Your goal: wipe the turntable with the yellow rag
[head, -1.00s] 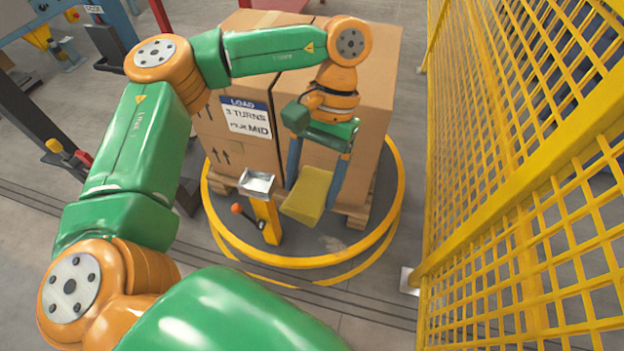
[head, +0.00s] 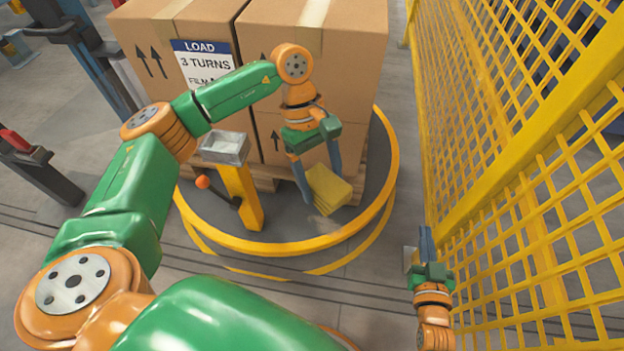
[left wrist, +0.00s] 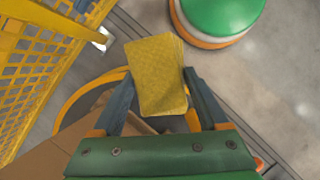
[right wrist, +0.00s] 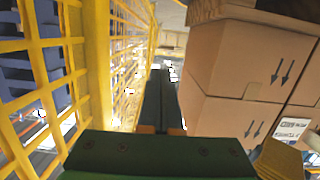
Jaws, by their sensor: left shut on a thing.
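The turntable (head: 285,246) is a round grey plate with a yellow rim, loaded with large boxes. My left gripper (head: 322,187) is shut on the yellow rag (head: 330,191), over the front right part of the plate. In the left wrist view the rag (left wrist: 158,75) sits between the two fingers and sticks out beyond them. I cannot tell whether the rag touches the plate. My right gripper (head: 425,240) is empty beside the yellow fence; its fingers lie together in the right wrist view (right wrist: 160,85).
Cardboard boxes (head: 330,70) on a wooden pallet fill the back of the turntable. A yellow post (head: 240,195) with a grey tray (head: 224,148) and an orange-knobbed lever stands at the front left. A yellow mesh fence (head: 510,140) closes the right side.

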